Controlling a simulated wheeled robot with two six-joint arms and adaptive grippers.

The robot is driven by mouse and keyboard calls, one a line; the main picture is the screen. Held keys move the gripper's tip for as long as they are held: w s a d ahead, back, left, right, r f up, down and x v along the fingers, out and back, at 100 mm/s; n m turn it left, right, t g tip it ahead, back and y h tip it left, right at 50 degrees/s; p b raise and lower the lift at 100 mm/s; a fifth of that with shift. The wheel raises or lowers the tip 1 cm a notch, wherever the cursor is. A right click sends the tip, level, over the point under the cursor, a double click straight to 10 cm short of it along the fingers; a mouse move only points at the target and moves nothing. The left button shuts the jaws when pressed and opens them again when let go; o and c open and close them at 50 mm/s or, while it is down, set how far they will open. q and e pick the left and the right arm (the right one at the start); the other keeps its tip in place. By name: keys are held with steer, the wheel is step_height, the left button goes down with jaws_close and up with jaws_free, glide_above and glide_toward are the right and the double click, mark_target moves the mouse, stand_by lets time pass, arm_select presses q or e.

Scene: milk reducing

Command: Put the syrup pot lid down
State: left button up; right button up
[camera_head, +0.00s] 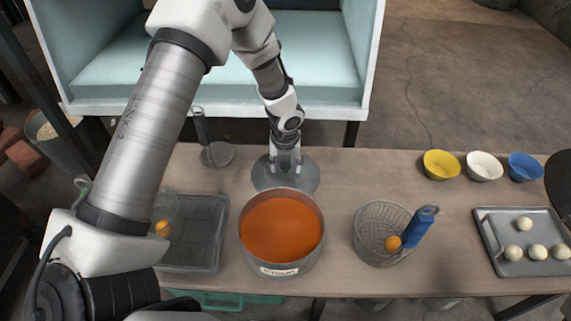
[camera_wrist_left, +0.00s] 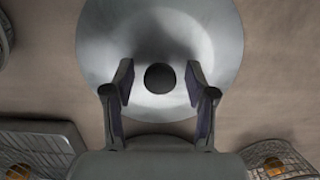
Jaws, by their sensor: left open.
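The syrup pot lid (camera_head: 306,181) is a round grey metal disc lying on the table just behind the syrup pot. The syrup pot (camera_head: 281,263) is uncovered, labelled, and holds orange syrup. My left gripper (camera_head: 285,165) is above the lid, pointing down. In the left wrist view the lid (camera_wrist_left: 162,25) has a dark round knob (camera_wrist_left: 160,77). The open fingers of my left gripper (camera_wrist_left: 160,90) stand on either side of the knob, with gaps on both sides. My right gripper is not in view.
A wire basket (camera_head: 371,215) with a blue handle and an orange ball stands right of the pot. A dark tray (camera_head: 205,222) is at left. A skimmer (camera_head: 217,154) lies behind it. Three bowls (camera_head: 441,165) and a tray (camera_head: 493,233) with several pale balls are at right.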

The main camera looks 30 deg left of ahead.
mark_target(285, 177)
arm_select(q)
steer(key=shift+r, duration=0.2)
step_height(285, 177, up, 12)
steer(key=s+d+p, duration=0.1)
steer(key=p, duration=0.6)
steer(key=shift+s, duration=0.3)
steer(key=shift+f, duration=0.15)
